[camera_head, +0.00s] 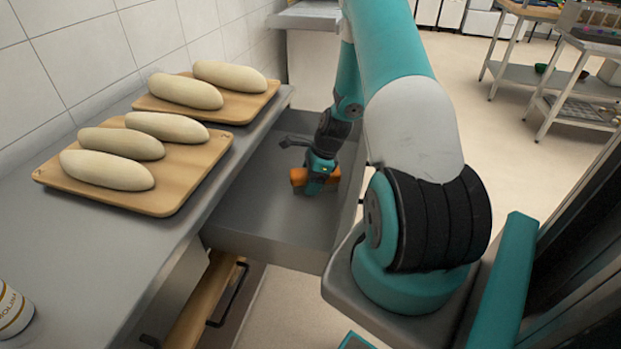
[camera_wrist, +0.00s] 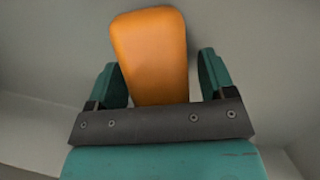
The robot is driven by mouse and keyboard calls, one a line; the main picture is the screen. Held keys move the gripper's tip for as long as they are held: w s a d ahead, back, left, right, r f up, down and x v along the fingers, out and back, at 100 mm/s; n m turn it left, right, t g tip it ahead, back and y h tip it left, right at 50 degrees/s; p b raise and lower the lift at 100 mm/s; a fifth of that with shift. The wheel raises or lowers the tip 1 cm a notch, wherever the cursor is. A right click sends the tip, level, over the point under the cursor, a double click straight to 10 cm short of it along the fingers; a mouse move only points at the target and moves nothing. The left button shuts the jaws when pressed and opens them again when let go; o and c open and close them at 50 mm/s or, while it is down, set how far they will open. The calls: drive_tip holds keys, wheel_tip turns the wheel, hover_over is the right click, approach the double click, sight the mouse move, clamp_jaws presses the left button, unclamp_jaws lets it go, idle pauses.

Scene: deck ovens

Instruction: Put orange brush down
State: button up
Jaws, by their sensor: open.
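The orange brush (camera_head: 299,176) is inside the open grey metal drawer (camera_head: 262,222), low near its floor. It also shows in the wrist view (camera_wrist: 150,50), between the two teal fingers. My gripper (camera_head: 316,186) is down in the drawer at the brush. In the wrist view my gripper (camera_wrist: 160,80) is open, with a gap between the brush and each finger, wider on the left finger's lower side than can be judged exactly. Part of the brush is hidden behind the gripper in the head view.
Two wooden boards with pale dough loaves lie on the steel counter at left, a near board (camera_head: 160,203) and a far board (camera_head: 240,108). A white container (camera_head: 12,308) stands at lower left. Shelved tables are at upper right.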

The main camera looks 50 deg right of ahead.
drive_tip(key=v, duration=1.2)
drive_tip(key=shift+r, duration=0.1)
drive_tip(key=w+a+r+n, duration=0.1)
drive_tip(key=a+r+n, duration=0.35)
drive_tip(key=a, duration=0.35)
drive_tip(key=w+a+r+n+g, duration=0.1)
drive_tip(key=a+r+n, duration=0.3)
drive_tip(key=a+n, duration=0.25)
drive_tip(key=w+a+r+n, duration=0.1)
drive_tip(key=a+r+n, duration=0.35)
drive_tip(key=a, duration=0.45)
drive_tip(key=s+a+r+n+g+y, duration=0.1)
drive_tip(key=s+a+r+n, duration=0.2)
drive_tip(key=s+a+n, duration=0.55)
drive_tip(key=s+a+r+n+g, duration=0.1)
drive_tip(key=s+a+r+n, duration=0.3)
drive_tip(key=s+a+n, duration=0.5)
drive_tip(key=shift+n, duration=0.5)
drive_tip(key=r+p, duration=0.1)
drive_tip(key=w+r+p, duration=0.1)
drive_tip(key=r+p, duration=0.2)
drive_tip(key=p, duration=0.1)
drive_tip(key=shift+w+d+r, duration=0.2)
drive_tip(key=shift+d+r, duration=0.1)
drive_tip(key=shift+r, duration=0.05)
drive_tip(key=shift+c, duration=0.3)
